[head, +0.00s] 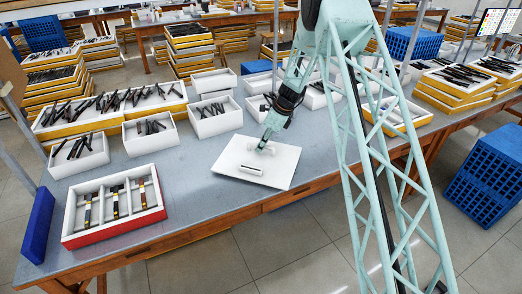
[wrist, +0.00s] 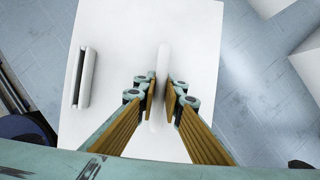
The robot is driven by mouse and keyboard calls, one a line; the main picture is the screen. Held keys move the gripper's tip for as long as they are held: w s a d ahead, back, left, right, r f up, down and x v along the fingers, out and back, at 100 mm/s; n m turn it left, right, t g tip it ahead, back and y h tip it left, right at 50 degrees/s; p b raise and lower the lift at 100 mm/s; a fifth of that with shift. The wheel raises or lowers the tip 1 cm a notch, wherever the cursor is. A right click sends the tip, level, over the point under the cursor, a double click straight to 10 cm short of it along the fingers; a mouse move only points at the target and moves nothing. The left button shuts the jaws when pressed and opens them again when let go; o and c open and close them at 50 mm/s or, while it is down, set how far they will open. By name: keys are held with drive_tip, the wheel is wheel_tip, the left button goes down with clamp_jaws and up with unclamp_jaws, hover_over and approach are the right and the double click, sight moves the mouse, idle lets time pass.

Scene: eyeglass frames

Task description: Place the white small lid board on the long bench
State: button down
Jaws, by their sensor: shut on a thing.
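The white small lid board (head: 238,172) is a flat white panel over the grey-blue bench (head: 205,215), near its front edge. A raised white ridge (wrist: 163,60) runs along its middle in the wrist view, with a second white piece with a dark slot (wrist: 82,78) at its left. My gripper (head: 266,148) is above the board, and its two ribbed yellow fingers (wrist: 161,103) are shut on the ridge. I cannot tell whether the board rests on the bench or is slightly above it.
A red-and-white tray (head: 115,212) with glasses parts stands at the front left, beside a blue upright panel (head: 38,225). White bins (head: 214,117) with dark frames stand behind the board. A blue crate (head: 484,175) is on the floor at right. The bench is clear between the tray and the board.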

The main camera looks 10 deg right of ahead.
drive_tip(key=shift+f, duration=0.65)
drive_tip(key=c, duration=2.7)
unclamp_jaws()
drive_tip(key=shift+c, duration=0.2)
drive_tip(key=shift+r, duration=0.1)
drive_tip(key=shift+p+v, duration=0.75)
drive_tip(key=shift+v, duration=5.15)
drive_tip(key=shift+r, duration=0.1)
